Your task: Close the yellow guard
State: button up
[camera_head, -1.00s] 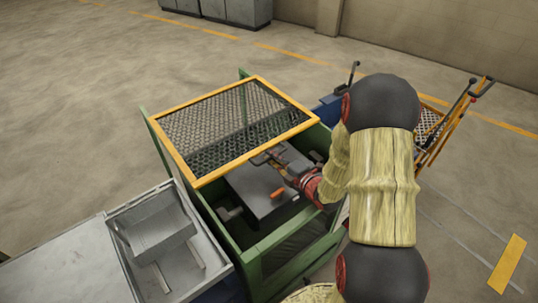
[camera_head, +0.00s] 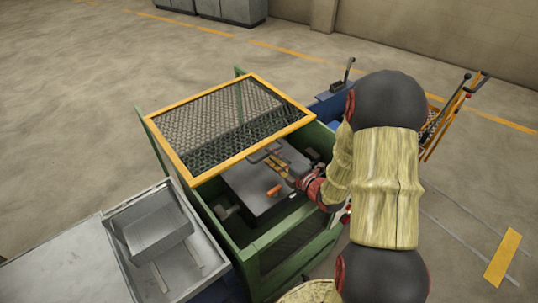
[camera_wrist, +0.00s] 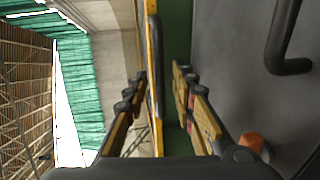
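The yellow guard (camera_head: 237,158) is a yellow-framed black mesh panel. It stands raised and tilted over the open top of a green-walled machine (camera_head: 250,262). My gripper (camera_head: 278,170) is by the guard's lower front edge, over the grey block inside the machine. In the wrist view my gripper (camera_wrist: 160,90) is open. The guard's yellow edge (camera_wrist: 158,50) and a dark handle bar (camera_wrist: 153,65) run between its two fingers, with gaps on both sides. I cannot tell whether a finger touches the bar.
The grey block (camera_head: 250,197) in the machine carries a dark handle and a small orange piece (camera_head: 274,190). A metal tray (camera_head: 207,250) stands to the left. A yellow trolley (camera_head: 447,118) stands behind my arm at right. The floor at far left is clear.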

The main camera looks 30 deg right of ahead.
jog(key=v, duration=0.9)
jog(key=shift+s, duration=0.3)
jog(key=shift+o, duration=0.4)
jog(key=shift+r, duration=0.1)
